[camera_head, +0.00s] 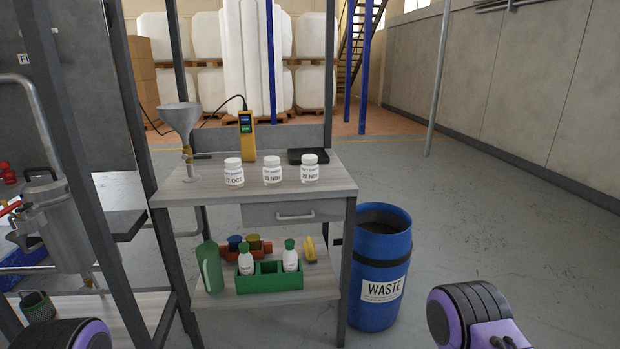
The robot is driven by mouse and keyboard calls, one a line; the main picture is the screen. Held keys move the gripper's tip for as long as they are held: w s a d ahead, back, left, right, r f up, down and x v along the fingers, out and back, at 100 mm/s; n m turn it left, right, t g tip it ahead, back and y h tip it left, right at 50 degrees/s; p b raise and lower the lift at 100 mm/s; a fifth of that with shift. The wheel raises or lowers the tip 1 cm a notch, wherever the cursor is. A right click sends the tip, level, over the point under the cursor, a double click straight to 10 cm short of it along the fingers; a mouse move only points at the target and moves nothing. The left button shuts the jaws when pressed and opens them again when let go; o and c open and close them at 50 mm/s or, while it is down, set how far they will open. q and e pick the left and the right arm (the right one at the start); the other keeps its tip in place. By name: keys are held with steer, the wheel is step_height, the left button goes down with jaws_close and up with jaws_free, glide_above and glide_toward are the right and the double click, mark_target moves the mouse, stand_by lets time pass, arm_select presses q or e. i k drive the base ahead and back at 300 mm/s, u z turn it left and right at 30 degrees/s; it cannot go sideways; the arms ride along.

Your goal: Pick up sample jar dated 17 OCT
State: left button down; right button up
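Three white sample jars with labels stand in a row on the top of a small workbench (180,192). The left jar (234,172) has a label ending in OCT; its day number is too small to read surely. The middle jar (272,169) and the right jar (310,168) have labels that seem to end in NOV. All are upright and apart from each other. Parts of my arms show at the bottom left and bottom right corners, away from the jars. Neither gripper's fingers are in view.
A drawer (294,214) and lower shelf with bottles sit below. A blue waste bin (378,270) stands right of the bench. Metal posts rise at left. Floor at right is clear.

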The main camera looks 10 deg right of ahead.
mark_target(234, 172)
steer(key=u, duration=0.1)
steer(key=i, duration=0.9)
steer(key=z, duration=0.2)
